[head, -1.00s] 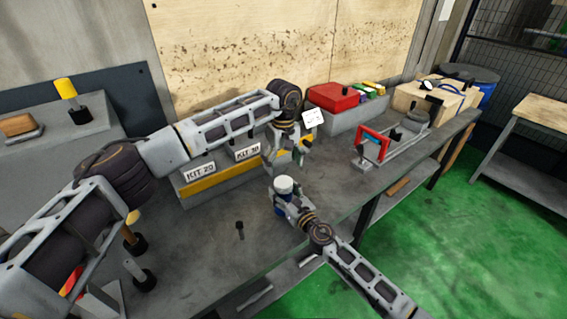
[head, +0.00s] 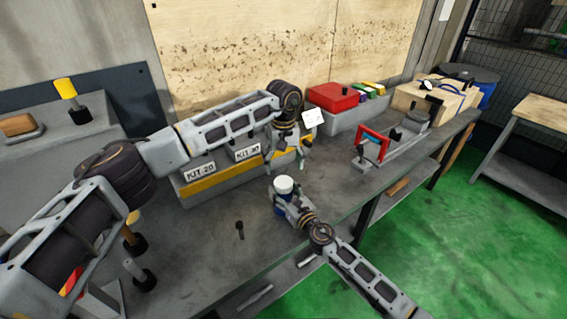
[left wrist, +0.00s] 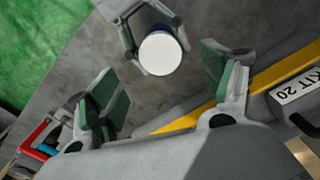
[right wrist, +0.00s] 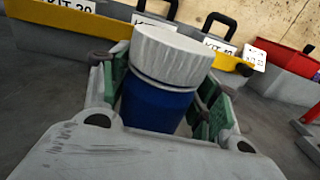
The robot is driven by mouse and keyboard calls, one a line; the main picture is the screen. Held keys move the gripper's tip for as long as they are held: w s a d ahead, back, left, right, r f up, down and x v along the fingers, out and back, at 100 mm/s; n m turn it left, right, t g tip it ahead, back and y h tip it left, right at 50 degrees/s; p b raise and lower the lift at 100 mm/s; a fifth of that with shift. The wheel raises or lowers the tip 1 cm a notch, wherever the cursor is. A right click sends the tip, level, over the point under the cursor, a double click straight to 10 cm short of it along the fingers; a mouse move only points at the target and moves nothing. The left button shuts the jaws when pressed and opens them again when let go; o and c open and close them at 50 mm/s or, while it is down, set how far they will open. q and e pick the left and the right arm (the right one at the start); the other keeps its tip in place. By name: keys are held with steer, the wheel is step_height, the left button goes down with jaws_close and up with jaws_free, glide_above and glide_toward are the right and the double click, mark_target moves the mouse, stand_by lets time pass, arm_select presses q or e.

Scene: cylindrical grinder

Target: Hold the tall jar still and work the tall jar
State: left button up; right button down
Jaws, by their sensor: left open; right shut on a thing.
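The tall jar is blue with a white ribbed lid (head: 284,185) and stands upright on the bench, gripped from the front. In the right wrist view its blue body (right wrist: 156,105) sits between the green finger pads of my right gripper (right wrist: 160,100), under the lid (right wrist: 172,54). My right gripper also shows in the head view (head: 287,204), shut on the jar. My left gripper (head: 287,160) is open and empty, above and behind the jar. In the left wrist view my left fingers (left wrist: 165,88) are spread apart, with the white lid (left wrist: 160,54) beyond them.
Grey kit bins with a yellow front edge (head: 202,187) stand close behind the jar. A red box (head: 334,97) and a red-framed fixture (head: 374,143) are to the right.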

mark_target(283, 181)
arm_select(q)
steer(key=shift+f, duration=3.9)
steer(key=shift+c, duration=0.4)
steer(key=c, duration=0.9)
steer(key=o, duration=1)
steer(key=shift+o, duration=0.2)
steer(key=shift+r, duration=2.25)
steer(key=shift+r, duration=0.1)
steer(key=shift+c, duration=0.4)
